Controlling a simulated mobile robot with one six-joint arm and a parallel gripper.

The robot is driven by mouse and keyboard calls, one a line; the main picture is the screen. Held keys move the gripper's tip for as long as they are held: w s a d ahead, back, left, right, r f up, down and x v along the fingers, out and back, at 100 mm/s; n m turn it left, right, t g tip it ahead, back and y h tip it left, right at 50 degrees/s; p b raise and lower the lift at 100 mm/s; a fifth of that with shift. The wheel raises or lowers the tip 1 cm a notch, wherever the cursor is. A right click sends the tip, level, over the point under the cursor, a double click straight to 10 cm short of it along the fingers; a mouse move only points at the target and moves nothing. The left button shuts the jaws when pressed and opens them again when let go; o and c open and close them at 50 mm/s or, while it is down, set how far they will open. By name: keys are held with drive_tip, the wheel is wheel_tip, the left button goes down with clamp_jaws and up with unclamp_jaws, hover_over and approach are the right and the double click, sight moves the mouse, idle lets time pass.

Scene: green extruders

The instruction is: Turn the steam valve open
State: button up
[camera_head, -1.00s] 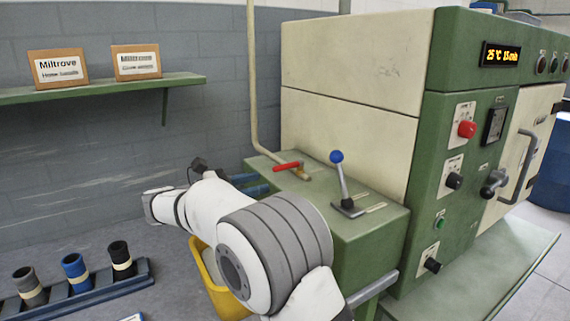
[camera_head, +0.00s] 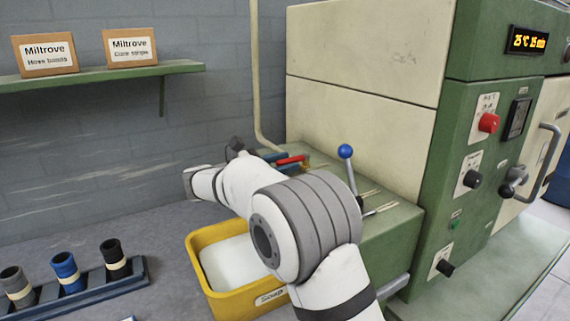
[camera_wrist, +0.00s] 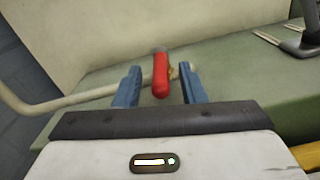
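The steam valve appears to be the red lever handle on the cream pipe, at the back of the green bench. Its handle (camera_head: 290,160) is partly hidden by my arm and gripper in the head view. In the wrist view the red handle (camera_wrist: 161,76) stands between the two blue fingers of my gripper (camera_wrist: 160,67), with a visible gap on each side. My gripper is open. In the head view the gripper (camera_head: 286,161) is at the red handle, with its fingers only partly visible. I cannot tell the exact depth of the handle between the fingers.
A blue-knobbed lever (camera_head: 345,152) rises from the bench right of the valve. The green and cream machine (camera_head: 365,75) stands behind and right. A yellow bin (camera_head: 212,291) is below my arm. A hose rack (camera_head: 85,289) is at lower left, under a wall shelf (camera_head: 120,74).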

clamp_jaws()
idle(0.3)
idle(0.3)
